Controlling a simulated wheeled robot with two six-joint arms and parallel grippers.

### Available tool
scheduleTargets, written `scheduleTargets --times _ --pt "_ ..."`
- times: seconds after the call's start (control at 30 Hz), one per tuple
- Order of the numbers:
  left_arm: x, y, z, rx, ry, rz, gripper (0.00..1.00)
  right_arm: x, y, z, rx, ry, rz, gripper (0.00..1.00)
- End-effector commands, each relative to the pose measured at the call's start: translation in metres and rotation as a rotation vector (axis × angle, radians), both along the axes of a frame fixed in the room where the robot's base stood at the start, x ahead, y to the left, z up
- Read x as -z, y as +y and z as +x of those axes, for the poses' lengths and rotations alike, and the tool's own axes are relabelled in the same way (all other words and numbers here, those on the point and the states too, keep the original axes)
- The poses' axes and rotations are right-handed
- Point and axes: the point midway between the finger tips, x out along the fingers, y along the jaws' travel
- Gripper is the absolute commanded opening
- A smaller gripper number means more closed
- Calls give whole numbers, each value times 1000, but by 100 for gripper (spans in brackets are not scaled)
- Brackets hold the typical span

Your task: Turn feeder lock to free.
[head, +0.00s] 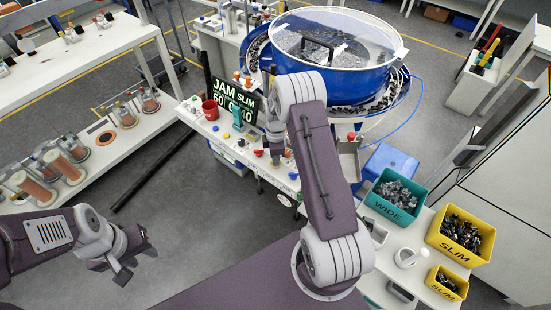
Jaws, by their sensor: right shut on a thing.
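The feeder is a large blue bowl (325,88) with a clear lid and a black handle, at the top centre. A white control bench (222,137) stands in front of it with several small coloured knobs. My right gripper (274,157) points down at the bench top, just right of a red knob (258,153). It is shut on a small control there, which the fingers mostly hide; I cannot read its label or its setting. My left gripper (128,264) is open and empty over the grey floor at lower left.
A green WIDE bin (395,196) and yellow SLIM bins (460,236) stand at right. Reels sit on a left shelf (120,148).

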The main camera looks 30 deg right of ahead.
Motion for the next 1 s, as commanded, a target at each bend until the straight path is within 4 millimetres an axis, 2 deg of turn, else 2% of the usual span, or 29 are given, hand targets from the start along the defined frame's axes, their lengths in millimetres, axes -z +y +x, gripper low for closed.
scheduleTargets --times 0.37,0.4,0.47,0.8,0.87,1.0 --pt "0 0 0 0 0 0 36 -1 -1 1 -7 -4 -1 0" --pt "0 0 0 0 0 0 36 -1 -1 1 -7 -4 -1 14" --pt "0 0 0 0 0 0 36 -1 -1 1 -7 -4 -1 31" --pt "1 0 0 0 0 0 36 -3 0 1 -5 -3 -1 31" --pt "3 0 0 0 0 0 36 -10 0 1 -5 -4 -1 31" --pt "10 0 0 0 0 0 36 -41 -1 2 -5 -8 -2 31"
